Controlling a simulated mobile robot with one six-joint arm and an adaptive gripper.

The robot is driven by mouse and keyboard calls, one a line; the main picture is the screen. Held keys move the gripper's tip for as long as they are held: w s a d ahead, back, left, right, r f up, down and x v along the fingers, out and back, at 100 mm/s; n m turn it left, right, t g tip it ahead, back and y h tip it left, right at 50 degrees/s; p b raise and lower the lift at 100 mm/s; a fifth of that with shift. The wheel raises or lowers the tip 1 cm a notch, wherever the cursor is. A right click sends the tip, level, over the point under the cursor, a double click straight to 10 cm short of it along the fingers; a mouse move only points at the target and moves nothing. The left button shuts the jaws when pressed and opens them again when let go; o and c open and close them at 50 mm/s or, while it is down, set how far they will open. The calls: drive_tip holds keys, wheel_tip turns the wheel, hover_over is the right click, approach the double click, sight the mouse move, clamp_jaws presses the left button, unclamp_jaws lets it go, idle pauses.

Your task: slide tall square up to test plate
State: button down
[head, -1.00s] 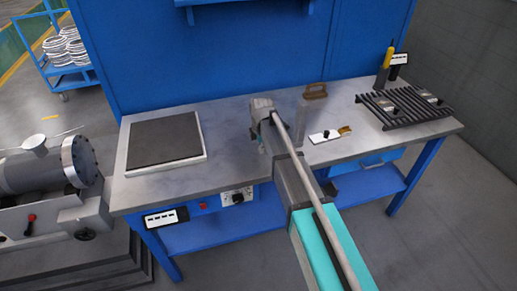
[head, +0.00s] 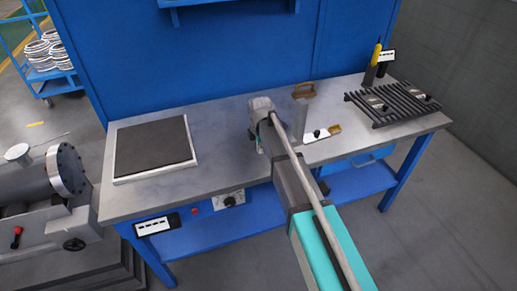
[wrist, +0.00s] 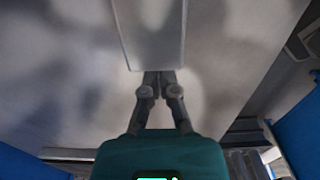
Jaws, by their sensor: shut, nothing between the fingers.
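The dark test plate (head: 152,148) with a pale rim lies flat on the left part of the bench. A thin, pale upright piece (head: 300,111), which looks like the tall square, stands right of my wrist, apart from the plate. My gripper (wrist: 158,76) is shut and empty, fingertips together. A flat pale metal piece (wrist: 151,34) lies just beyond the tips in the wrist view; I cannot tell whether it is the square or whether they touch. In the head view my wrist hides the fingertips, over the middle of the bench.
A brown-handled object (head: 304,89) stands behind the pale upright piece. A small white block (head: 316,136) with a brass-coloured part lies on the bench. A dark slatted rack (head: 392,103) is at the right. Bench surface between plate and my wrist is clear.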

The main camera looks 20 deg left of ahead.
sight(250, 155)
drive_tip(key=shift+s+a, duration=0.25)
drive_tip(key=shift+a, duration=0.1)
drive_tip(key=shift+s+a+r, duration=0.15)
drive_tip(key=shift+s+a, duration=0.7)
drive_tip(key=shift+a, duration=0.3)
drive_tip(key=shift+r+p, duration=0.5)
drive_tip(key=shift+p, duration=0.15)
drive_tip(key=shift+w+d+r+p, duration=0.1)
drive_tip(key=shift+r+p, duration=0.2)
drive_tip(key=shift+p, duration=0.05)
wheel_tip(250, 155, up, 8)
drive_tip(key=p, duration=0.8)
drive_tip(key=shift+d, duration=0.1)
